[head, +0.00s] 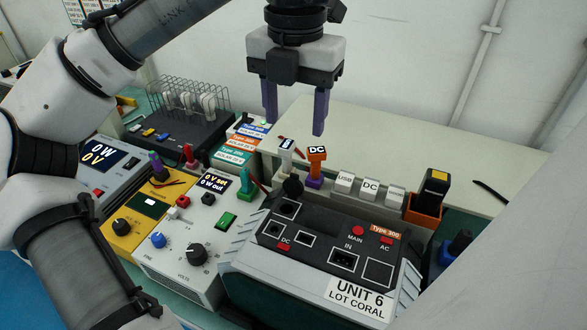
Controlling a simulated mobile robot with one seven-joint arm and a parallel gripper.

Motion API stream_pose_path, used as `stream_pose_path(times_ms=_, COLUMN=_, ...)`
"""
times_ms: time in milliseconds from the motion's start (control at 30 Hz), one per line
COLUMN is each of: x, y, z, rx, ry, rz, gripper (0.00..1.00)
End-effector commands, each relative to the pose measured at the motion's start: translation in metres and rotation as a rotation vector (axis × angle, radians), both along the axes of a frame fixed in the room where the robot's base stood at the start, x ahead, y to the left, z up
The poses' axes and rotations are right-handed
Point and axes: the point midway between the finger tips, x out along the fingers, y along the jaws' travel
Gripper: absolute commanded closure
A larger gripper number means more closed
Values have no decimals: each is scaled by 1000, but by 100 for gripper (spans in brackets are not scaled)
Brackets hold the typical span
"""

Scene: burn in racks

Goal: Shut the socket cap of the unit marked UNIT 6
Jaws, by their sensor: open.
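The unit marked UNIT 6 (270,268) stands front right of centre, with a sloped dark panel and a white label reading UNIT 6, LOT CORAL. The panel carries round sockets at its left, square outlined ports, an IN inlet (343,260) and red MAIN, AC and DC switches. A dark rounded piece (292,187) stands up at the panel's upper left edge; I cannot tell whether it is the socket cap. My gripper (294,125) is open and empty, with purple fingers pointing down, above and behind the unit.
A grey supply (190,240) with knobs stands close left of the unit. Plugs, including an orange DC plug (316,160), stand behind it. A black and yellow object sits in an orange holder (422,215) at the right. The pale bench top (400,150) behind is mostly clear.

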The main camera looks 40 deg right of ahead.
Motion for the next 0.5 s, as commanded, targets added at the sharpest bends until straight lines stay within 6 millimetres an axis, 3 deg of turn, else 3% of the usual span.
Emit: stream_pose_path(times_ms=500, x=0, y=1, z=-101, rx=-3, ry=-1, rz=4, gripper=45)
